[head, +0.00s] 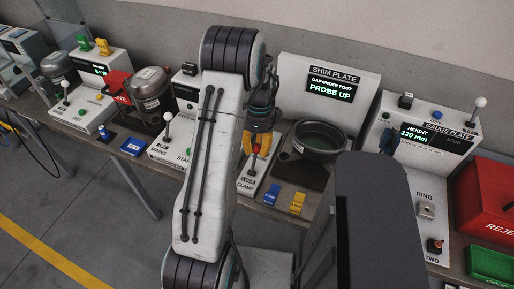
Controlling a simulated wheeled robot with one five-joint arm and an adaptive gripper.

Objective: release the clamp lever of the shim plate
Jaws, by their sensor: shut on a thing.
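The shim plate station (330,75) stands at the right of centre; its display reads "GAP UNDER FOOT, PROBE UP". In front of it is a white box labelled as a clamp (248,187). The clamp lever (256,152) shows a reddish part above this box. My gripper (257,150), with orange-yellow fingers pointing down, is shut around the lever. The fingers hide most of the lever, so I cannot tell its exact tilt. My own white arm covers the area just left of the box.
A round dark pot (320,137) sits on the plate right of the clamp. Blue (271,194) and yellow (298,202) blocks lie at the front edge. The gauge plate station (425,135) and a red reject bin (488,195) stand farther right. A white-knobbed lever (167,125) stands left.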

